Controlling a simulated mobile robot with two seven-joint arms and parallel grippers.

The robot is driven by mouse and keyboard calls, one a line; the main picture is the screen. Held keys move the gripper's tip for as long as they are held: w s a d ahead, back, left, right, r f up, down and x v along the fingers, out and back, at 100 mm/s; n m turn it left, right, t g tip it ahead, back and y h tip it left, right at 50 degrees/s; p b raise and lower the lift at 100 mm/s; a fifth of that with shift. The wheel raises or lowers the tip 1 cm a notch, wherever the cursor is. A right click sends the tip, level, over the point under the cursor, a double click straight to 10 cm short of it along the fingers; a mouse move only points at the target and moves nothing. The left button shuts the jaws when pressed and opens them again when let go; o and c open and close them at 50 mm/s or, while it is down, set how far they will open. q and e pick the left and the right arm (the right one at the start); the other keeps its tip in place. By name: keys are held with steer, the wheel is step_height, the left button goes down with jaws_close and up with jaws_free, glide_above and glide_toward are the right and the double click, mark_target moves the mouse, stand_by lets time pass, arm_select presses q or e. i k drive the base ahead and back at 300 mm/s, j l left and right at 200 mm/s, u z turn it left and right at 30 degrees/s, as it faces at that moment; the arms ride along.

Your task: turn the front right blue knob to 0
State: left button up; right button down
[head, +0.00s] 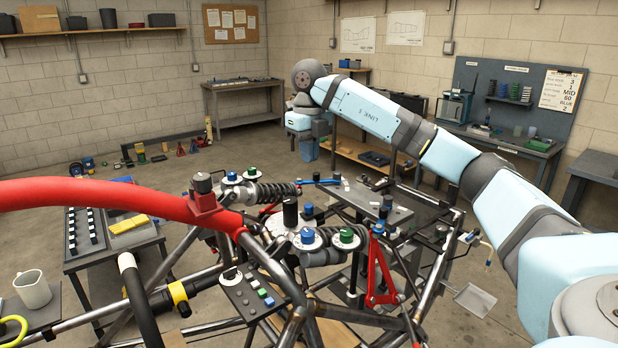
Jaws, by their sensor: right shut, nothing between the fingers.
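A blue knob (307,236) stands on a white round dial in the middle of the tube chassis, beside a green knob (346,236) on a similar dial. A second blue knob (231,177) and green knob (252,172) sit farther back left, by a dark coil spring. I cannot tell for sure which blue knob counts as front right. The dial readings are too small to make out. My right gripper (304,126) is shut and empty, far above and behind the knobs, touching neither. Its fingertips are hard to make out. My left gripper is out of view.
A thick red tube (100,196) crosses the left, with a red clamp (205,205) near the back knobs. A black post (290,212) rises just behind the middle dials. A red bracket (377,270) stands to their right. Open air lies above the knobs.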

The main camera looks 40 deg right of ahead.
mark_target(307, 234)
steer(key=k, duration=1)
